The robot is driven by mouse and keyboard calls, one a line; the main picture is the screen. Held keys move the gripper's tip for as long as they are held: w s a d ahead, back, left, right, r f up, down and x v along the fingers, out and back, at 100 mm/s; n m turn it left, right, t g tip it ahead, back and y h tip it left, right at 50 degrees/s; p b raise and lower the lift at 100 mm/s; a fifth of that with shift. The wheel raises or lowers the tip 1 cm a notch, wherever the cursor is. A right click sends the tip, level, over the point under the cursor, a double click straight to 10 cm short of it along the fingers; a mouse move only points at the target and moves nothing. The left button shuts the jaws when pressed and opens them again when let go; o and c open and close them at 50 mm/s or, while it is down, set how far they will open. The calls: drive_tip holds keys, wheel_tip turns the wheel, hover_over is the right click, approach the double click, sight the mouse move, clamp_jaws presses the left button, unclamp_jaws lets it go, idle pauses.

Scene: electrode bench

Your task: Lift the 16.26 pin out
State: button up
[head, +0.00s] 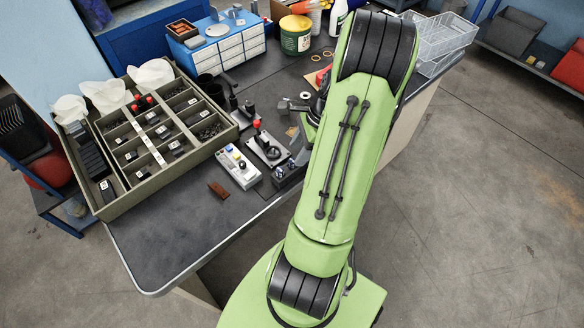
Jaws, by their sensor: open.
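An olive sorting tray (88,172) stands at the left of the bench in the head view. Its compartments hold small dark pieces, several with white labels too small to read. I cannot tell which piece is the 16.26 pin. A grey block with coloured knobs (238,166) and a grey fixture with a red-topped lever (268,149) stand right of the tray. My gripper (306,128) is mostly hidden behind my green arm, near the right side of these fixtures. It is open; its fingertips and anything between them are hidden.
A brown piece (218,190) lies near the bench's front edge. A blue drawer unit (221,46), a green tub (296,36) and clear wire-like bins (440,38) stand at the back. The dark bench top is clear at the front left (165,240).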

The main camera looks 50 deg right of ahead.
sight(292, 160)
drive_tip(key=b+x, duration=0.1)
drive_tip(key=x, duration=0.3)
drive_tip(key=shift+w+f, duration=0.1)
clamp_jaws()
wheel_tip(292, 160, up, 10)
drive_tip(key=p, duration=0.3)
drive_tip(key=shift+p, duration=0.35)
